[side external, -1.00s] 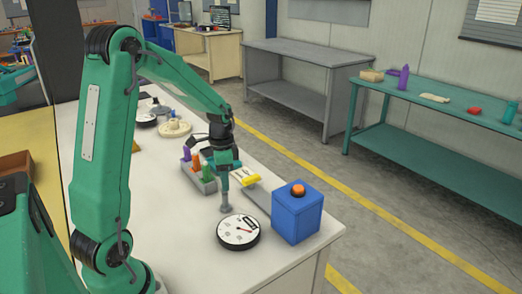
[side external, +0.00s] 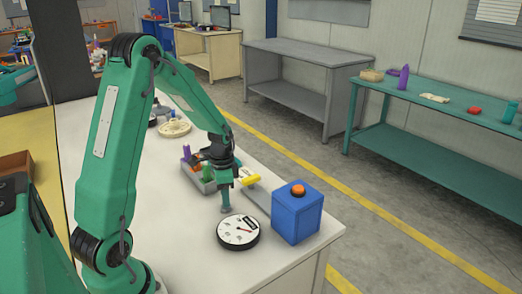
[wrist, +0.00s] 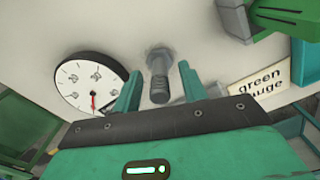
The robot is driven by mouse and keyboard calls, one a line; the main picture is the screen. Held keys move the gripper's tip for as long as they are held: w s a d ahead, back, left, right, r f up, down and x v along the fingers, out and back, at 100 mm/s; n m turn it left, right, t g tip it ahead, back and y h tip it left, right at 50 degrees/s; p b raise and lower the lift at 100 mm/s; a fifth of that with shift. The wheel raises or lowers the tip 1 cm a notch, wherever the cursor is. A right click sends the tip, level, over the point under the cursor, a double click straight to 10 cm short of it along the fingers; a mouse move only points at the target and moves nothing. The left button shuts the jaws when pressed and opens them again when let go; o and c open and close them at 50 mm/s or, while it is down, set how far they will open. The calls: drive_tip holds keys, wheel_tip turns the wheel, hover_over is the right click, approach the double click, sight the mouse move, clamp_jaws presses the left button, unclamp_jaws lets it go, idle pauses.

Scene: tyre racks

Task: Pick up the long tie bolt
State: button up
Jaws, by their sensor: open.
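The long tie bolt (wrist: 159,75) is grey, with a hex head and a threaded shank. It stands upright on its head on the white bench, shank pointing up toward my wrist camera. In the side external view only its grey lower end (side external: 225,209) shows; my gripper hides the rest. My gripper (wrist: 160,90) is open, with one green finger on each side of the shank. Gaps show between shank and fingers in the wrist view. In the side external view my gripper (side external: 225,192) reaches down around the bolt.
A round white dial gauge (side external: 238,232) lies close beside the bolt. A blue box (side external: 296,215) with an orange button stands to the right. A grey rack (side external: 207,185) with coloured pieces and a yellow item (side external: 250,181) are just behind. The front bench top is clear.

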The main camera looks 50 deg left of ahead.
idle(0.4)
clamp_jaws()
drive_tip(key=shift+r, duration=0.15)
drive_tip(key=shift+r, duration=0.55)
drive_tip(key=r, duration=0.3)
drive_tip(key=shift+d+r, duration=0.1)
drive_tip(key=shift+d, duration=0.2)
drive_tip(key=d+r, duration=0.6)
drive_tip(key=d, duration=0.5)
drive_tip(key=shift+s+r, duration=0.2)
drive_tip(key=shift+s, duration=0.2)
